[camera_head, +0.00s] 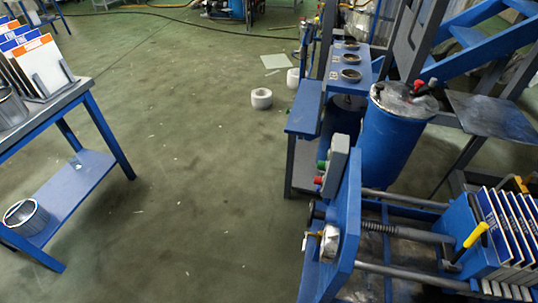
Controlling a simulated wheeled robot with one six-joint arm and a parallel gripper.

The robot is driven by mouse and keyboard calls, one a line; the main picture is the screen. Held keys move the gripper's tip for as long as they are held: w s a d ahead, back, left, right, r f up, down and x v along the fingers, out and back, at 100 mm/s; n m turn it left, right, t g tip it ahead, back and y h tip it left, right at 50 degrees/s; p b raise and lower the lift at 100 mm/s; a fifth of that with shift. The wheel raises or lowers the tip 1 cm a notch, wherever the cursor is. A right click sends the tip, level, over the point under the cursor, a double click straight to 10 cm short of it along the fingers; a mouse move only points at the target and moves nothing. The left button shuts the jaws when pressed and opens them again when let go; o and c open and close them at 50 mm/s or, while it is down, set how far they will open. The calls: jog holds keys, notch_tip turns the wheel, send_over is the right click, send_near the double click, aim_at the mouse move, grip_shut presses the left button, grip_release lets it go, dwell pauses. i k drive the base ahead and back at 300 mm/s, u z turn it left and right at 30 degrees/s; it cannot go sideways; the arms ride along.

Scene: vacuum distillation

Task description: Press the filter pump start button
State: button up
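A grey control box (336,166) stands upright at the near end of the blue filter press frame (348,215). On its left side are a green button (322,165) and, just below it, a red button (318,181). Both are seen nearly side-on and are small, so I see no label and cannot tell whether either is pressed. My gripper is not in this view.
A round gauge (330,243) sits below the box. A blue drum (392,130) and a blue bench (303,118) stand behind. A blue table (75,180) is at left. The middle floor is clear.

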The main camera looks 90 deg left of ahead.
aim_at(321, 165)
jog(key=u, duration=2.2)
